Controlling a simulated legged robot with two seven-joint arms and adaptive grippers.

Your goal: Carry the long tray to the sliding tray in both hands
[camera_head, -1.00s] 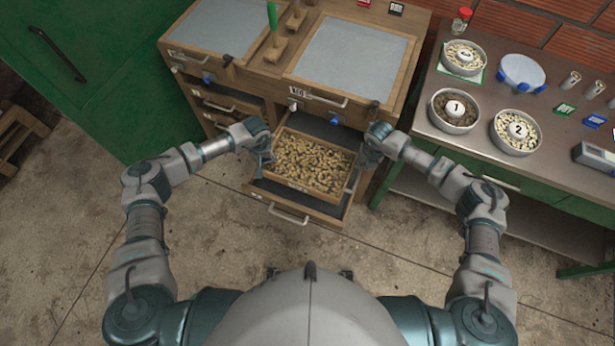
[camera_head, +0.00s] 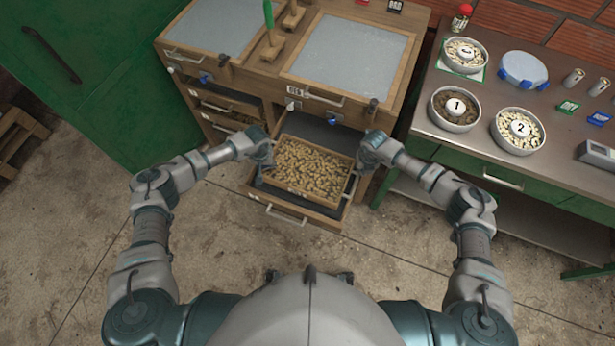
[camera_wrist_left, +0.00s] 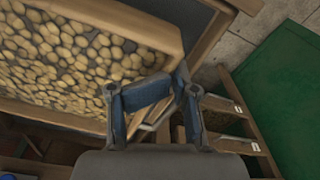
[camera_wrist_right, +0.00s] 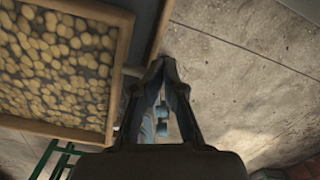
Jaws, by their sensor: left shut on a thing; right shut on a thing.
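The long tray (camera_head: 322,199) is a shallow wooden tray full of pale nut-like pieces, over a pulled-out wooden drawer-like sliding tray (camera_head: 331,225). I cannot tell whether they touch. My left gripper (camera_head: 266,172) is shut on the tray's left end, and my right gripper (camera_head: 359,171) is shut on its right end. The long tray's rim also shows in the left wrist view (camera_wrist_left: 115,21), beside the left fingers (camera_wrist_left: 181,78). The right wrist view shows its rim (camera_wrist_right: 120,60) beside the right fingers (camera_wrist_right: 160,68). The exact grip contact is partly hidden.
The wooden cabinet (camera_head: 262,80) with grey top panels stands behind. A metal-topped table (camera_head: 455,155) with bowls is close on the right. A green door-like panel (camera_head: 110,80) is at the left. The concrete floor (camera_head: 215,240) in front is clear.

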